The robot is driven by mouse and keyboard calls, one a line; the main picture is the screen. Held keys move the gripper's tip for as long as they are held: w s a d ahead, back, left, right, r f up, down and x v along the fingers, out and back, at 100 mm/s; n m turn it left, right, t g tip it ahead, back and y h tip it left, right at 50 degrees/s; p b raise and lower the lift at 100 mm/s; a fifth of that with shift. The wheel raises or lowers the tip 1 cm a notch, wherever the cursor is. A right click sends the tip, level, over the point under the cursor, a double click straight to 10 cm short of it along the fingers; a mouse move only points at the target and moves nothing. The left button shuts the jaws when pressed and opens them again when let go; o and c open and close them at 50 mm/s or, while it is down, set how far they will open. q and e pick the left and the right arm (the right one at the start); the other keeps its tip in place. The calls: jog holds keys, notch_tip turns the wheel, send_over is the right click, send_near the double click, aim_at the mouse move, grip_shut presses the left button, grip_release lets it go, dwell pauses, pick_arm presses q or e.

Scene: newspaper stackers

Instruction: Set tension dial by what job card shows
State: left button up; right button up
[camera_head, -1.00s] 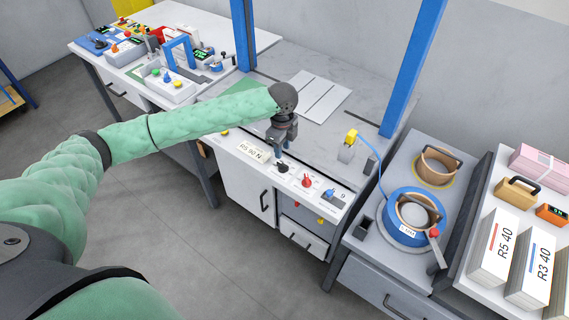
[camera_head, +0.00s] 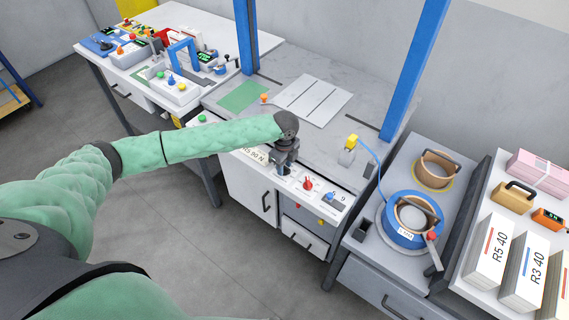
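The job card (camera_head: 247,152) is a white label on the front of the middle bench, partly covered by my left arm. I read "90 N" on it; its left part is hidden now. My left gripper (camera_head: 284,170) points down at the front control strip, right over the spot of the black dial. The dial is hidden behind the fingers, and I cannot tell whether they touch or grip it. A red knob (camera_head: 308,184) and a blue knob (camera_head: 330,195) stand to the right on the same strip. My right gripper is out of view.
Blue posts (camera_head: 415,70) rise from the middle bench. A blue strap reel (camera_head: 397,235) stands on the cart at right, beside paper stacks marked R5 40 (camera_head: 488,250) and R3 40 (camera_head: 527,275). A left bench (camera_head: 240,40) carries several small devices.

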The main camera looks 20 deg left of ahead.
pick_arm(q)
grip_shut()
jog(key=shift+m, duration=0.4)
jog(key=m, duration=0.7)
jog(key=shift+m, duration=0.5)
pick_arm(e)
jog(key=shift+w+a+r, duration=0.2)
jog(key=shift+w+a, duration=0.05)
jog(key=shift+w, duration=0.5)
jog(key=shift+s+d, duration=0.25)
